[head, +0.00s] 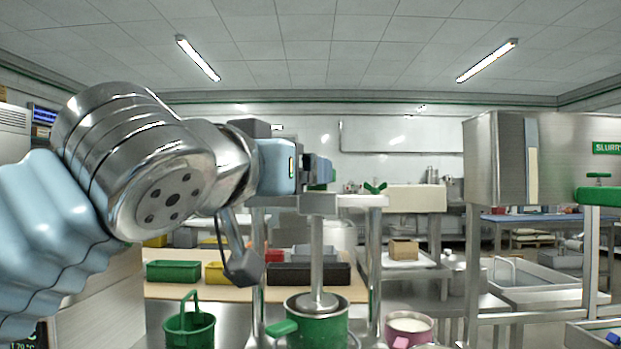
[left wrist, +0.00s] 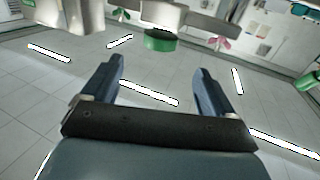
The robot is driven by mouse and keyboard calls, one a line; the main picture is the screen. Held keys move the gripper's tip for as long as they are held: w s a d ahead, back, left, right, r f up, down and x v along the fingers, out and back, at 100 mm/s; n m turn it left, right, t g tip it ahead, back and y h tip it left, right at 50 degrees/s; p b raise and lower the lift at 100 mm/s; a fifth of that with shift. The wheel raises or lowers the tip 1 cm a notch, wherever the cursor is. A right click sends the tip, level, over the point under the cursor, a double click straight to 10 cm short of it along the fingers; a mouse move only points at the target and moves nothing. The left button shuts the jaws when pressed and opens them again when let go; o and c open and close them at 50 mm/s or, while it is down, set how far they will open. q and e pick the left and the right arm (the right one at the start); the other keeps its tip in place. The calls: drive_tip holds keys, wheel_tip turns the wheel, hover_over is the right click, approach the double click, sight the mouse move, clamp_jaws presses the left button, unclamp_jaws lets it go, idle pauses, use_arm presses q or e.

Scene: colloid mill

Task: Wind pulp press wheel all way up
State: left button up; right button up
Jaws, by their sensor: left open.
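The press has a steel crossbeam (head: 320,204), an upright shaft and a round steel plate (head: 318,303) low at the mouth of a green pot (head: 318,332). A green part at the top of the press, which looks like the wheel (head: 318,187), is mostly hidden behind my left gripper in the head view. In the left wrist view a green round part, probably the wheel (left wrist: 160,42), shows beyond and between the fingertips. My left gripper (left wrist: 160,72) is open and empty, with its fingers apart from it; it also shows in the head view (head: 318,170). My right gripper is out of view.
A green winged knob (head: 375,187) tops the press's right side. A bench behind holds a green bin (head: 173,271) and a black bin (head: 308,274). A green bucket (head: 189,329) stands left, a pink-sided pot (head: 408,328) right. A steel cabinet (head: 498,157) stands at right.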

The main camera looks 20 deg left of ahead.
use_arm(q)
drive_tip(key=w, duration=0.4)
drive_tip(key=w+p, duration=0.1)
drive_tip(key=w, duration=0.3)
drive_tip(key=w+p, duration=0.1)
drive_tip(key=w, duration=0.3)
drive_tip(key=shift+w+d, duration=0.15)
drive_tip(key=shift+d, duration=0.2)
drive_tip(key=shift+c, duration=0.4)
drive_tip(key=c, duration=0.9)
drive_tip(key=shift+d+f+y+b, duration=0.1)
drive_tip(key=shift+f+y+b, duration=0.05)
drive_tip(key=shift+y+b, duration=0.2)
drive_tip(key=shift+n+y, duration=0.8)
drive_tip(key=shift+y, duration=0.25)
drive_tip(key=shift+r, duration=0.2)
